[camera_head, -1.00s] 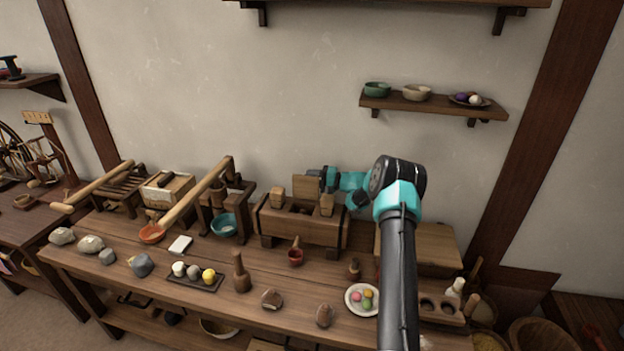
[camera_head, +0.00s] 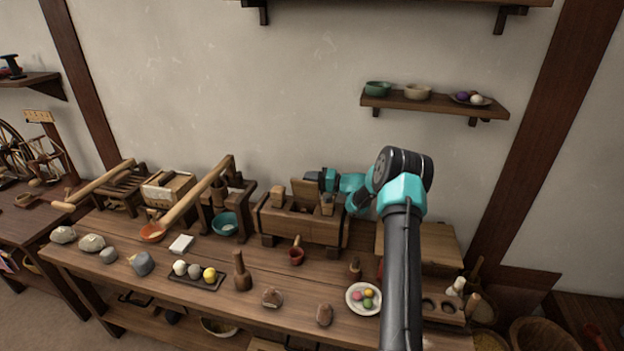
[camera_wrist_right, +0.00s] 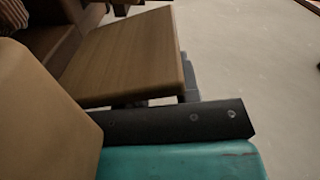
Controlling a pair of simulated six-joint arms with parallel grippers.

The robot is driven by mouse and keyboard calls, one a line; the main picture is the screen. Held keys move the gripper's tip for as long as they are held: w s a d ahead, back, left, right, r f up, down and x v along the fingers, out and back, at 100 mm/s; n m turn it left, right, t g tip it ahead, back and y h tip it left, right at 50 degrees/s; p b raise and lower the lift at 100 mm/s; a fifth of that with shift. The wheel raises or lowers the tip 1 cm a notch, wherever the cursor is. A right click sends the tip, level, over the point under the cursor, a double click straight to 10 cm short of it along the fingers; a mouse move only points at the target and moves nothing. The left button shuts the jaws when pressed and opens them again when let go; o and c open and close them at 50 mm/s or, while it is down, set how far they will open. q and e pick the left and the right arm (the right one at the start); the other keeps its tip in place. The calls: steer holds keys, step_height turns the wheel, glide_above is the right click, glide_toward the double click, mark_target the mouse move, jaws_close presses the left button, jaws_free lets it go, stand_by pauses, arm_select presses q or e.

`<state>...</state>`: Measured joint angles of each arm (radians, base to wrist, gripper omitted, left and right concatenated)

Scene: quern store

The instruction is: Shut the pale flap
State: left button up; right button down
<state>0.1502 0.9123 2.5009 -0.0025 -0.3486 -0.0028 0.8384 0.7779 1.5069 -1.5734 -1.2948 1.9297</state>
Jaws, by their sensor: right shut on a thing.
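The pale flap (camera_head: 304,192) stands raised and slightly tilted at the top of a wooden box (camera_head: 300,227) at the back of the bench. My right gripper (camera_head: 320,180) is at the flap's right upper edge and appears shut on it. The fingertips are small and partly hidden in the head view. The right wrist view shows a pale wooden panel (camera_wrist_right: 130,55), probably the flap, beside a dark finger bar; the grip itself is not clear there. My left gripper is not in view.
Wooden blocks stand on the box to either side of the flap. A plate of coloured balls (camera_head: 352,309) lies near the front, beside my arm. A teal bowl (camera_head: 224,224) is left of the box.

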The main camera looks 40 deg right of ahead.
steer(key=c, duration=0.9)
jaws_free()
steer(key=shift+s, duration=0.1)
steer(key=v, duration=1.7)
steer(key=shift+s, duration=0.2)
